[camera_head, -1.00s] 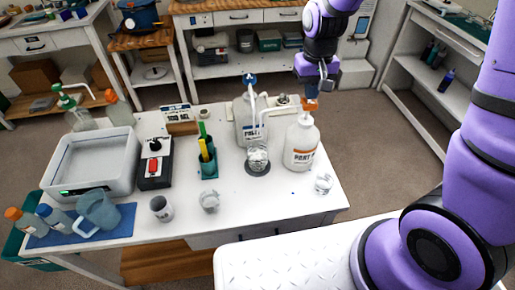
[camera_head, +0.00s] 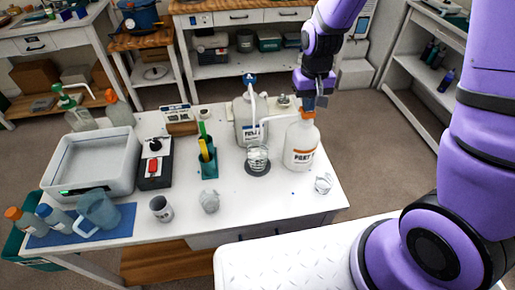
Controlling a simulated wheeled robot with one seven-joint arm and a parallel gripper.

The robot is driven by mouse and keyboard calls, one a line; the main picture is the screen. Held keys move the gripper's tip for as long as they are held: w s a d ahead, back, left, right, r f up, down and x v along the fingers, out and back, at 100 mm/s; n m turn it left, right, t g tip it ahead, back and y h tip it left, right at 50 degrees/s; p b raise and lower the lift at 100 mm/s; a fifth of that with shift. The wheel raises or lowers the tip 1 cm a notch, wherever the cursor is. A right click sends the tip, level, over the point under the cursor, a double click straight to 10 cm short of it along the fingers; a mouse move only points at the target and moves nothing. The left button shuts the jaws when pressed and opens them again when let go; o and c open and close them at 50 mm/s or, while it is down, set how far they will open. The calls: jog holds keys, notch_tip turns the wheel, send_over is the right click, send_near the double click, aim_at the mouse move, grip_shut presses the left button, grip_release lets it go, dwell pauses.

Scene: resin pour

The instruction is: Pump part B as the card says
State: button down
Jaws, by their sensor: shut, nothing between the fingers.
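The white pump bottle with the orange label (camera_head: 299,155), its lettering only partly legible, stands upright at the table's right side. My gripper (camera_head: 309,103) is shut and empty, over its pump head and seemingly pressing on it; the fingertips hide most of the head. Its white spout (camera_head: 277,117) points left, over a clear cup (camera_head: 257,155) on a dark round pad (camera_head: 258,169). How full the cup is, I cannot tell. A second pump bottle with a blue label (camera_head: 244,125) and blue top stands behind the cup. A small card (camera_head: 180,113) stands at the table's back; its text is too small to read.
A teal holder with sticks (camera_head: 208,165), a black device with a red switch (camera_head: 155,165) and a grey tray (camera_head: 95,165) stand to the left. Small cups (camera_head: 210,201) and a clear crumpled-looking cup (camera_head: 323,183) sit near the front edge. The front-right tabletop is mostly clear.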

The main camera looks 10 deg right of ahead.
jog(key=shift+r, duration=2.2)
jog(key=shift+f, duration=2.2)
jog(key=shift+r, duration=2.2)
jog(key=shift+f, duration=2.25)
jog(key=shift+r, duration=2.25)
